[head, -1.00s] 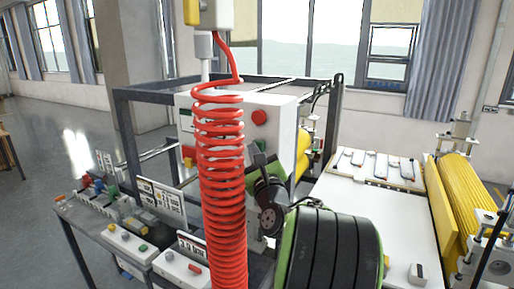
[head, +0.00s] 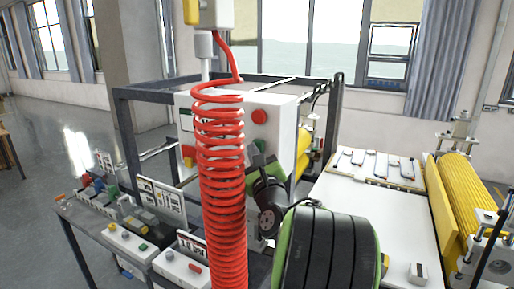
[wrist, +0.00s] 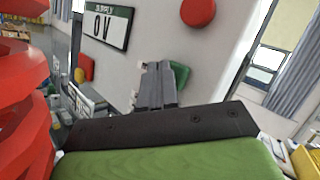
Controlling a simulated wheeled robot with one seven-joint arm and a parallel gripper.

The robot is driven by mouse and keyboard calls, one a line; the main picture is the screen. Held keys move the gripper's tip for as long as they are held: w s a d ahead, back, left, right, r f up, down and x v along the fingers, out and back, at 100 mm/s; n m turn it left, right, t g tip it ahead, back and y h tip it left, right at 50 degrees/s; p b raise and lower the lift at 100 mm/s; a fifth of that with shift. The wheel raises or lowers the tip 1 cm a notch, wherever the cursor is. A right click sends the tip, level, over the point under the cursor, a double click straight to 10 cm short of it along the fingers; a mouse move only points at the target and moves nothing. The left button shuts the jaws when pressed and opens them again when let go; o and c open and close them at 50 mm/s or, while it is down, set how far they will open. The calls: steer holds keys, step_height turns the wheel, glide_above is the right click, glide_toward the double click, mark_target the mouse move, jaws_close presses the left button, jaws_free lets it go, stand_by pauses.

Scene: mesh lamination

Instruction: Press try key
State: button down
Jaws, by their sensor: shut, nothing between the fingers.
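The white control box (head: 280,118) stands on the dark frame, partly hidden by the red coiled hose. In the wrist view its face (wrist: 150,40) carries a display reading "SUPPLY 0V" (wrist: 102,27), a large red button (wrist: 198,12), and a red button on a yellow base (wrist: 83,68). A green button (wrist: 181,74) shows just behind my fingertips, partly covered. No label for the try key is readable. My gripper (wrist: 157,85) is shut and empty, pointing at the panel close to the green button. Contact cannot be told. In the head view my gripper (head: 262,165) is partly hidden.
The red coiled hose (head: 220,180) hangs left of my arm, very near it, and fills the left of the wrist view. A bench with small switch boxes (head: 125,240) is at left. A white table (head: 370,210) with yellow rollers (head: 460,200) is at right.

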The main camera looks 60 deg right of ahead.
steer(key=shift+a, duration=0.45)
steer(key=shift+s+a, duration=0.15)
steer(key=shift+a, duration=1.1)
steer(key=shift+s+a, duration=0.1)
steer(key=shift+a, duration=1.15)
